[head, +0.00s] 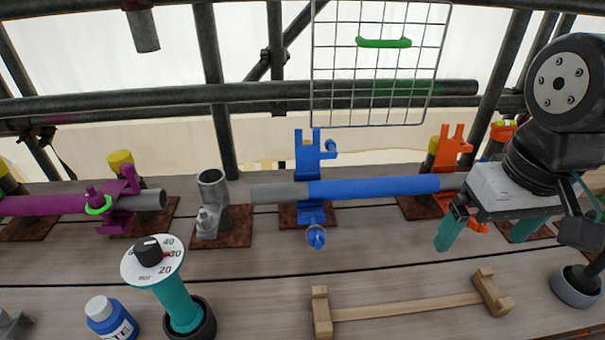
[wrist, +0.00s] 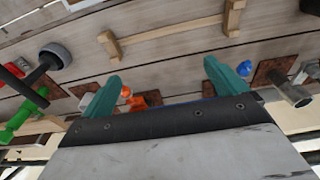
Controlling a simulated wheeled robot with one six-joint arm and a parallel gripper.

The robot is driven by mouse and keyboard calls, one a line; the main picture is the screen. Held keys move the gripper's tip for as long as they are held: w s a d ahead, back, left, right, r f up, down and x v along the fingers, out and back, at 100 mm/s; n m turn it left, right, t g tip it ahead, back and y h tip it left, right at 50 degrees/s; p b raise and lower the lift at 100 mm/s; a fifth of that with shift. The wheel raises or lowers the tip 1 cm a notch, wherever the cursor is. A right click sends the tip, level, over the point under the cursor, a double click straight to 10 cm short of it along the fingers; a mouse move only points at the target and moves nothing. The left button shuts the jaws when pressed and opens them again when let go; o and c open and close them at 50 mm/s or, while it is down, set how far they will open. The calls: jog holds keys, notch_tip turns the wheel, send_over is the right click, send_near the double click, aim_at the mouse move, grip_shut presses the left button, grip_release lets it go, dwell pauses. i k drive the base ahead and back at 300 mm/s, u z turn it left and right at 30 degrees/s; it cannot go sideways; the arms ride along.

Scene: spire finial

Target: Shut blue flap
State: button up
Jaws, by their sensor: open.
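The blue coupler (head: 311,215) is in the middle of the head view, under a grey-and-blue tube (head: 375,188). Its blue flap (head: 308,152) stands upright behind the tube, open, with a forked top. A blue bolt with a round end (head: 316,237) hangs out at the front. My gripper (head: 488,228) is open and empty, to the right of the blue coupler and just in front of the orange coupler. In the wrist view my gripper (wrist: 162,76) shows two teal fingers wide apart. A blue piece (wrist: 243,68) shows by one finger; the flap is not clear there.
An orange coupler (head: 449,150) with a raised flap stands close behind my gripper. A purple coupler (head: 121,205) and a grey tube stub (head: 212,187) are to the left. A wooden rack (head: 405,308), dial tool (head: 152,258) and blue bottle (head: 108,320) are in front. A wire panel (head: 375,100) hangs behind.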

aim_at(308, 158)
jog(key=k, duration=1.15)
jog(key=u, duration=0.75)
jog(key=i, duration=1.25)
jog(key=z, duration=0.75)
